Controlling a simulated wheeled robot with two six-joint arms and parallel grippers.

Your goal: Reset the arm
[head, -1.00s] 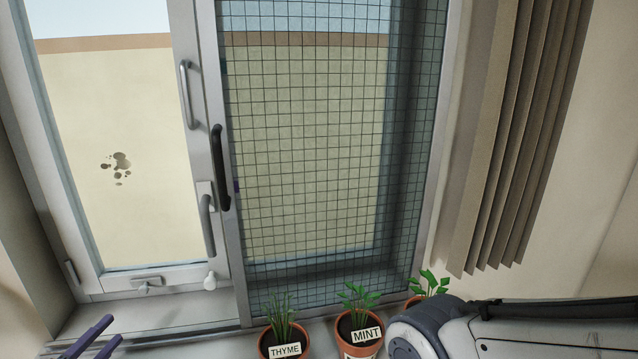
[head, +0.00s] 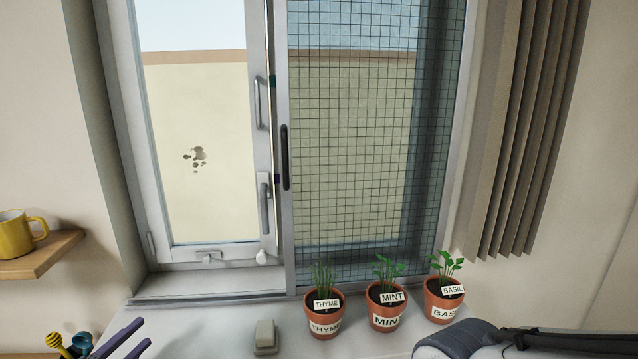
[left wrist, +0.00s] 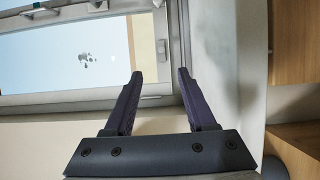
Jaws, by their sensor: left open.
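My left gripper (head: 146,332) shows at the bottom left of the head view, with its purple fingers over the sill area. In the left wrist view its two dark fingers (left wrist: 159,74) are apart with nothing between them, in front of the window. It is open and empty.
The window (head: 195,150) has a mesh screen (head: 350,150) on its right half. Potted thyme (head: 324,310), mint (head: 387,305) and basil (head: 443,300) stand below. A small grey block (head: 265,337) is near. A yellow mug (head: 18,236) sits on a shelf (head: 40,256) at left.

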